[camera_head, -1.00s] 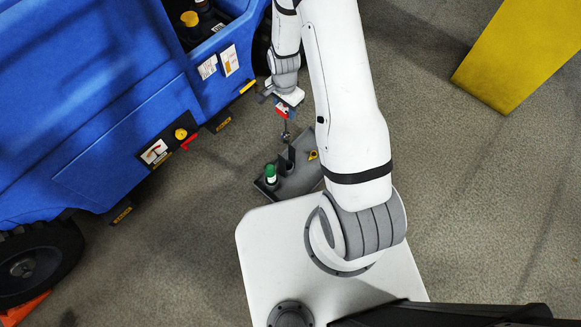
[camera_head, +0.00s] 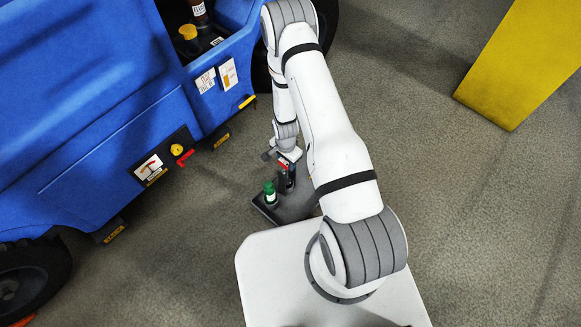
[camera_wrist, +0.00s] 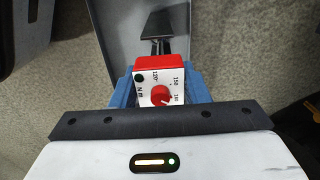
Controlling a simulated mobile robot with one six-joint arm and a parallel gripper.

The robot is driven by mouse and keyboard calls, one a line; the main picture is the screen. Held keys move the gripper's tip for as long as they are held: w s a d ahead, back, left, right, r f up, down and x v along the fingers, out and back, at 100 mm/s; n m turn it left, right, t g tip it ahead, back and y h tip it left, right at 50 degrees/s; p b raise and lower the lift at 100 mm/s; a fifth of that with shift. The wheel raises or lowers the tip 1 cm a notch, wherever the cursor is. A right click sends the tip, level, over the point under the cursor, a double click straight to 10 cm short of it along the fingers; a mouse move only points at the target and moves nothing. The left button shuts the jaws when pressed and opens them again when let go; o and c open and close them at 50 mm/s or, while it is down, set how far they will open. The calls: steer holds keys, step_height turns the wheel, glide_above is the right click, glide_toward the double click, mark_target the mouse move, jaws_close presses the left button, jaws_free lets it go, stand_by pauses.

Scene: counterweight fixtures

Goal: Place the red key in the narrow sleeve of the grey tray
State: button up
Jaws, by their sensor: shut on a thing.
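My gripper (camera_head: 286,160) is low over the grey tray (camera_head: 296,208) beside the blue machine. In the wrist view its blue finger pads (camera_wrist: 160,88) are shut on the red key (camera_wrist: 152,65), which has a red body and a white dial face with numbers and "N m". In the head view a bit of the red key (camera_head: 283,164) shows under the gripper, above a dark part in the tray. The wrist view shows the tray's floor (camera_wrist: 207,38) and a black flared part beyond the key. I cannot tell whether the key's lower end is inside the narrow sleeve.
A green-capped bottle (camera_head: 270,192) stands in the tray's left end, close to my gripper. The blue machine (camera_head: 110,110) fills the left, with a yellow knob (camera_head: 177,150) and a red lever. A yellow block (camera_head: 525,60) stands at upper right. Grey floor lies between.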

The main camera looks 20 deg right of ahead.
mark_target(287, 173)
step_height(287, 173, down, 5)
steer(key=shift+r+b, duration=0.15)
steer(key=shift+b, duration=0.8)
jaws_close()
steer(key=o, duration=1.3)
jaws_free()
steer(key=shift+c, duration=0.2)
steer(key=shift+r, duration=0.1)
